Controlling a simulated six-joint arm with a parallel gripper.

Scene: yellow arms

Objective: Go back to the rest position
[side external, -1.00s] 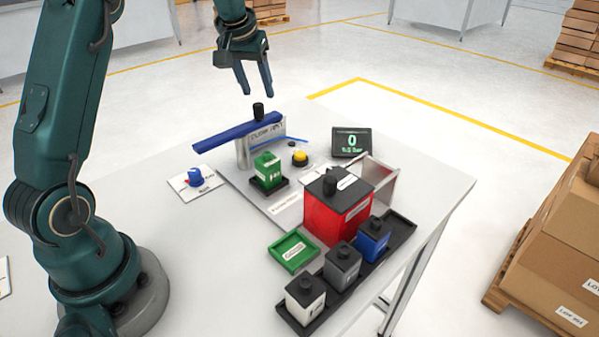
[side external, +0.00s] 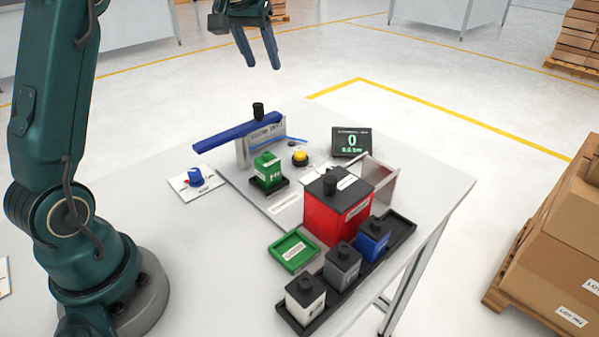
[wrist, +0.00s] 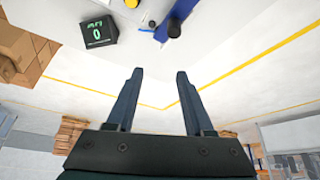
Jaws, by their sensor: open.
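My gripper (side external: 258,50) is open and empty, high above the far side of the table in the side view. Its two fingers (wrist: 154,100) stand apart with nothing between them in the wrist view. Below it, the blue lever arm (side external: 228,136) with a black knob (side external: 258,110) lies across a grey stand. A green block (side external: 267,170) sits on a small black base in front of the stand. My gripper touches none of these.
A red box (side external: 335,208) stands near a black tray (side external: 397,235) holding white, grey and blue blocks. A green tray (side external: 277,258), blue knob (side external: 195,177), yellow button (side external: 300,157) and display (side external: 351,142) share the table. Boxes (side external: 560,235) stand beyond the right edge.

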